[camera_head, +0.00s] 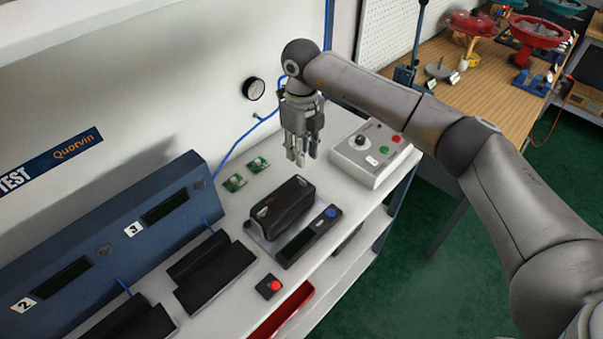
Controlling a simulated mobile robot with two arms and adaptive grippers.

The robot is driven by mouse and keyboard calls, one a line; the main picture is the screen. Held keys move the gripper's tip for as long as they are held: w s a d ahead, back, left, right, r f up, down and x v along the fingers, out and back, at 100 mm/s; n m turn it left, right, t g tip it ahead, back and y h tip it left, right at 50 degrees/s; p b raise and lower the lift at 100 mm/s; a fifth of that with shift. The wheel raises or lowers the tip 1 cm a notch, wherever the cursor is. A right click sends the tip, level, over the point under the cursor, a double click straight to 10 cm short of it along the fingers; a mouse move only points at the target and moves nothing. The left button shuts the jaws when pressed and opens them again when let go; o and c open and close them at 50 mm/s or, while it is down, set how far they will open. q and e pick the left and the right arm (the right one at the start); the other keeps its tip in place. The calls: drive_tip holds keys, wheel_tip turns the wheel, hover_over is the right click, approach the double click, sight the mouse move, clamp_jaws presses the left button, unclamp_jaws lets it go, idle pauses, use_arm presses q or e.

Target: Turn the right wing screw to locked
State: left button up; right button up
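The black valve positioner (283,207) sits on a grey base on the white bench, right of centre. Small light-grey pieces show at its two ends, one at the left end (262,212) and one at the right end (297,180). They may be the wing screws, but they are too small for me to read their position. My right gripper (304,158) points down above and behind the positioner's right end, touching nothing. Its fingertips look apart, with nothing between them. My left gripper is not in view.
A grey control box (370,152) with a knob and coloured buttons stands right of the positioner. A handheld unit (307,237) lies in front, a red-button box (269,286) front left. Green circuit boards (235,183) lie behind. A blue test panel (120,232) stands left.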

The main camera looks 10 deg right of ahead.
sight(302, 179)
wheel_tip(302, 179, down, 9)
drive_tip(key=p, duration=0.2)
drive_tip(key=shift+p, duration=0.35)
drive_tip(key=shift+c, duration=0.4)
clamp_jaws()
